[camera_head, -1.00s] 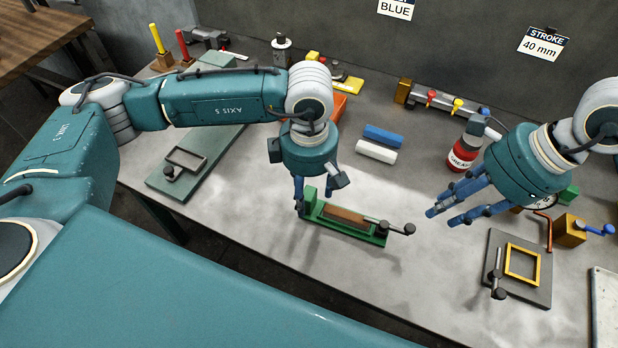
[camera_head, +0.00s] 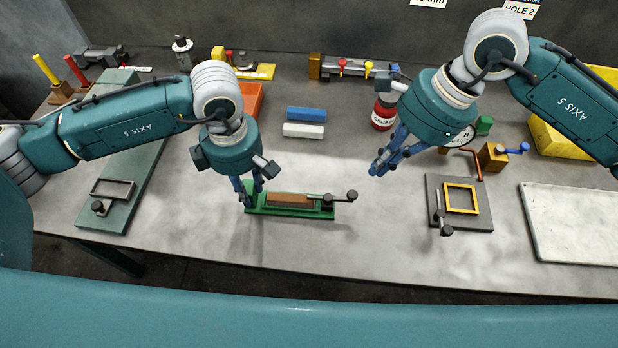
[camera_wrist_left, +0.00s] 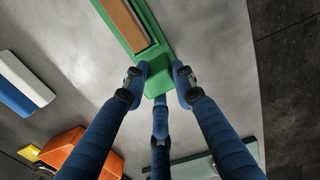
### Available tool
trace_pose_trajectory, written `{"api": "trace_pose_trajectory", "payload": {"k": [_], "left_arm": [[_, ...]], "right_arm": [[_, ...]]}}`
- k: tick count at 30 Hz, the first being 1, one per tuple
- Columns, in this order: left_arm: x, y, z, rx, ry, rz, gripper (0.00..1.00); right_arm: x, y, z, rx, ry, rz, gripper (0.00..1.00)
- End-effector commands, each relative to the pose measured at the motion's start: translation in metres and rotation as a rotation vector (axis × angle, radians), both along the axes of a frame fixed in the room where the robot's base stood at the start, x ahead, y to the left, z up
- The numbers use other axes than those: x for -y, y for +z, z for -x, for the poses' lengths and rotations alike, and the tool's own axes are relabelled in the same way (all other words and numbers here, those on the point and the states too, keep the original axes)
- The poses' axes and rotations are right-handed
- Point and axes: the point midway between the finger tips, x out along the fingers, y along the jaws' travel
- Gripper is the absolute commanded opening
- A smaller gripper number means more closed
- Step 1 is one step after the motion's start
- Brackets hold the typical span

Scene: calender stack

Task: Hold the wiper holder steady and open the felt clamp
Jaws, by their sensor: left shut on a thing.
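The wiper holder is a green block (camera_head: 256,207) with a brown felt strip (camera_head: 288,199) along its top, lying flat on the bench at the middle front. The felt clamp, a metal bar with dark knobs (camera_head: 328,198), lies at the holder's right end, one knob sticking out beyond it. My left gripper (camera_head: 249,199) is shut on the holder's left end.
Blue (camera_head: 306,114) and white (camera_head: 303,131) blocks lie behind the holder. A red grease can (camera_head: 383,115) stands behind my right gripper. A dark plate with a yellow frame (camera_head: 461,199) lies at right. Bench room in front of the holder is clear.

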Motion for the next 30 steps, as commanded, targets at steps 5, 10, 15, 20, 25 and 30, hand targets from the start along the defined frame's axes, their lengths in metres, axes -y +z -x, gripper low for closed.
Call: {"api": "trace_pose_trajectory", "payload": {"k": [5, 10, 15, 20, 25, 30], "left_arm": [[0.000, 0.000, 0.000, 0.001, 0.000, 0.001, 0.00], [0.000, 0.000, 0.000, 0.001, 0.000, 0.001, 0.00], [0.000, 0.001, 0.000, 0.002, 0.000, 0.001, 0.00], [0.000, 0.001, 0.000, 0.002, 0.000, 0.001, 0.00], [0.000, 0.001, -0.001, 0.002, 0.000, 0.001, 0.00], [0.000, 0.001, -0.001, 0.002, 0.000, 0.001, 0.00]], "right_arm": [[-0.006, -0.005, 0.009, -0.053, -0.035, -0.031, 0.00], [-0.037, -0.019, 0.052, -0.331, -0.222, -0.166, 0.00], [-0.076, -0.013, 0.103, -0.818, -0.539, -0.316, 0.00], [-0.099, 0.007, 0.127, -1.333, -0.845, -0.377, 0.00], [-0.102, 0.026, 0.124, -1.920, -1.145, -0.347, 0.00], [-0.083, 0.025, 0.101, -2.547, -1.379, -0.217, 0.00]]}}
